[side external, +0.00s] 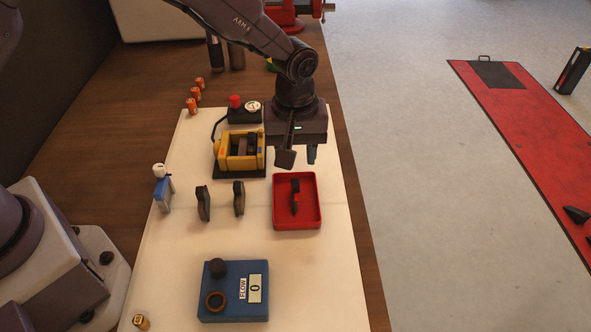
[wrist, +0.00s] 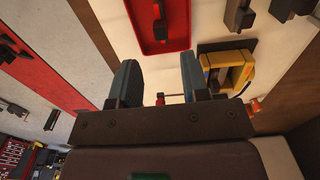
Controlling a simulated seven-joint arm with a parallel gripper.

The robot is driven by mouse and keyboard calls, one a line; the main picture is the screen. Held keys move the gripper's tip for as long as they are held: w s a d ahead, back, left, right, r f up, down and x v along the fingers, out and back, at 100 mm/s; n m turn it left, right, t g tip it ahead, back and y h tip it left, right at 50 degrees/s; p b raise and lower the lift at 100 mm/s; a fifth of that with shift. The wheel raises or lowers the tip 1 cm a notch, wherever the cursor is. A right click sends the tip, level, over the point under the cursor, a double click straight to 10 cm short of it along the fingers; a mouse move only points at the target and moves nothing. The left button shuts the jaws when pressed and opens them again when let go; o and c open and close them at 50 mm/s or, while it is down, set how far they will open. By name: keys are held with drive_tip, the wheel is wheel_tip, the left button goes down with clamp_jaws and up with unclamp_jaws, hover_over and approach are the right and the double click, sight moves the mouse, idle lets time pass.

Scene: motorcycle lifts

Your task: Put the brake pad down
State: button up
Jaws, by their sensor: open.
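One dark brake pad (side external: 295,197) stands in the red tray (side external: 318,222); a small red patch shows on it. In the wrist view this pad (wrist: 160,22) sits in the red tray (wrist: 184,40) at the top. Two more dark pads, a left one (side external: 203,204) and a right one (side external: 239,198), stand on the white mat left of the tray. My gripper (side external: 298,157) is open above the mat, beyond the tray's far edge. In the wrist view my gripper's fingers (wrist: 160,75) are wide apart with nothing between them.
A yellow holder (side external: 222,151) with dark blocks stands close left of my gripper. A blue FLOW box (side external: 235,309) is at the front, a blue-and-white item (side external: 163,190) at the left. The white mat (side external: 280,250) is clear between tray and FLOW box.

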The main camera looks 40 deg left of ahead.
drive_tip(key=shift+r, duration=2.75)
wheel_tip(320, 180, up, 7)
drive_tip(key=m+t, duration=0.1)
drive_tip(key=m, duration=0.1)
hover_over(294, 182)
drive_tip(key=s+a, duration=0.2)
drive_tip(key=a, duration=0.2)
drive_tip(key=s+a+r+m+t+h, duration=0.1)
drive_tip(key=s+a+r+m+t, duration=0.1)
drive_tip(key=s+a+r, duration=0.5)
drive_tip(key=s+a+r+m+t, duration=0.1)
drive_tip(key=s+a+m, duration=0.1)
drive_tip(key=s, duration=0.4)
drive_tip(key=s+a+r+m+t+y, duration=0.1)
drive_tip(key=s+a+r+m, duration=0.1)
drive_tip(key=s, duration=0.5)
drive_tip(key=shift+s+a+r+m+t, duration=0.2)
drive_tip(key=shift+a+r+m+t, duration=0.1)
drive_tip(key=shift+m, duration=0.3)
